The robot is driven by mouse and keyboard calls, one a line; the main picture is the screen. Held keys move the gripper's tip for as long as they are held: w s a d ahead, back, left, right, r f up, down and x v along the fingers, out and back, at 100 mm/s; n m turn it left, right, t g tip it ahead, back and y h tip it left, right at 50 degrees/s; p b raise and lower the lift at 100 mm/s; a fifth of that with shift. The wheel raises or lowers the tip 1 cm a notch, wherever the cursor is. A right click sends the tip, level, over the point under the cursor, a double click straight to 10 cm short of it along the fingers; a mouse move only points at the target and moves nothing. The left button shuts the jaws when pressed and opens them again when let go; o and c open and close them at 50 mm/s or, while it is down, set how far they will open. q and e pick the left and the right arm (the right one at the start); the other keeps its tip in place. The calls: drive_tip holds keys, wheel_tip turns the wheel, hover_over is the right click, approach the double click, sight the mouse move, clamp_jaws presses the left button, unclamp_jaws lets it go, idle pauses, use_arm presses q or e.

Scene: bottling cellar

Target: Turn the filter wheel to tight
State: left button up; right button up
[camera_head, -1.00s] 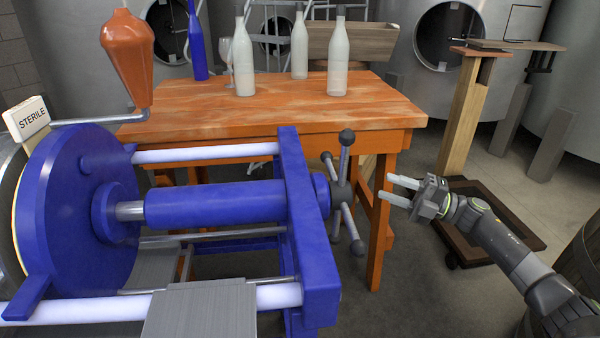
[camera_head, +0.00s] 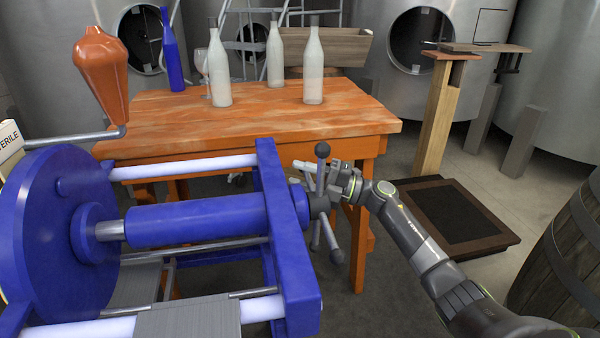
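The filter wheel (camera_head: 323,200) is a dark hub with several ball-ended spokes on the right end of the blue filter press (camera_head: 190,220). One spoke points up to a dark ball, and others point down. My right gripper (camera_head: 306,176) comes in from the right, with its pale fingers at the upper part of the wheel, around or beside the upright spoke. The fingers look apart, but whether they touch the spoke cannot be told. My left gripper is not in view.
An orange wooden table (camera_head: 250,118) with several bottles stands behind the press. A platform scale (camera_head: 450,215) and a barrel (camera_head: 560,260) stand to the right. Steel tanks (camera_head: 440,60) line the back.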

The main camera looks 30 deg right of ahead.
drive_tip(key=shift+w+a+r, duration=0.1)
drive_tip(key=shift+w+a, duration=0.1)
drive_tip(key=shift+a, duration=0.05)
clamp_jaws()
idle(0.3)
